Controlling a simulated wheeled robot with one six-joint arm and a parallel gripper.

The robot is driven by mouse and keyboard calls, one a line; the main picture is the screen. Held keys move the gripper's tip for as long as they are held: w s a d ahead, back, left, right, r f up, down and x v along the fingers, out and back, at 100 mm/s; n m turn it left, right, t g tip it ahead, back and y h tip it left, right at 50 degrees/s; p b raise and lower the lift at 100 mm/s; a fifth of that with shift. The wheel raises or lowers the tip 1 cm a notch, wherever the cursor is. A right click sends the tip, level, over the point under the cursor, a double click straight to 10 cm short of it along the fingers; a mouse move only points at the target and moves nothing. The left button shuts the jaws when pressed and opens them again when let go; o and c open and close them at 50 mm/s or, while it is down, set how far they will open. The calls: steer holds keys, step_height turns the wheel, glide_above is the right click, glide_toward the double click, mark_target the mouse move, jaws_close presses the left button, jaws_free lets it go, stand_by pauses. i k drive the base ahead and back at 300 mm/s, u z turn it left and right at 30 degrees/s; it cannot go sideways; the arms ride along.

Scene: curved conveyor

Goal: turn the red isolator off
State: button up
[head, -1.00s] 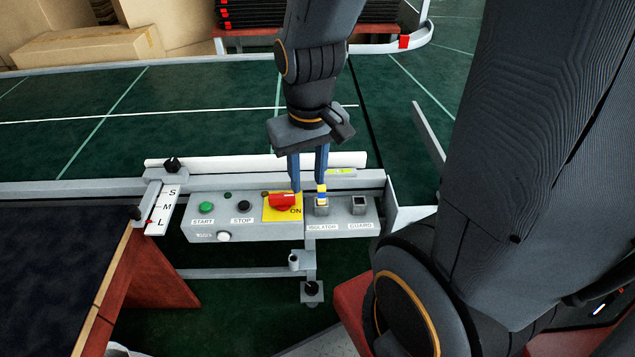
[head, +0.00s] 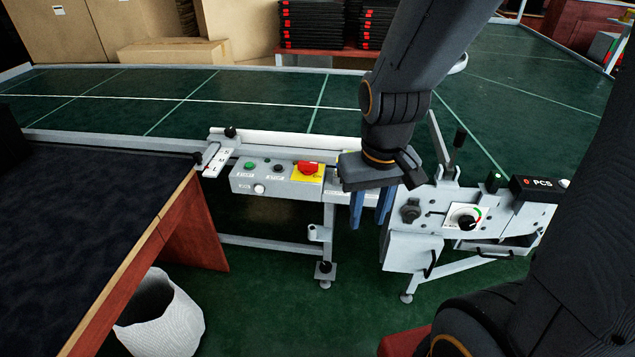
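The red isolator knob (head: 308,168) sits on a yellow plate (head: 299,177) at the right of the grey control panel (head: 262,186). Lettering shows on the plate beside the knob, but it is too small to read and the knob's exact angle is unclear. My gripper (head: 371,218) points down, to the right of the knob and apart from it. Its two blue fingers are spread with a gap and nothing between them.
A green button (head: 249,166) and a black button (head: 279,168) are left of the knob. A dark-topped table (head: 80,225) and white bin (head: 162,315) are at left.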

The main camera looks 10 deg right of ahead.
mark_target(308, 168)
steer(key=u, duration=0.5)
steer(key=i, duration=0.85)
steer(key=z, duration=0.05)
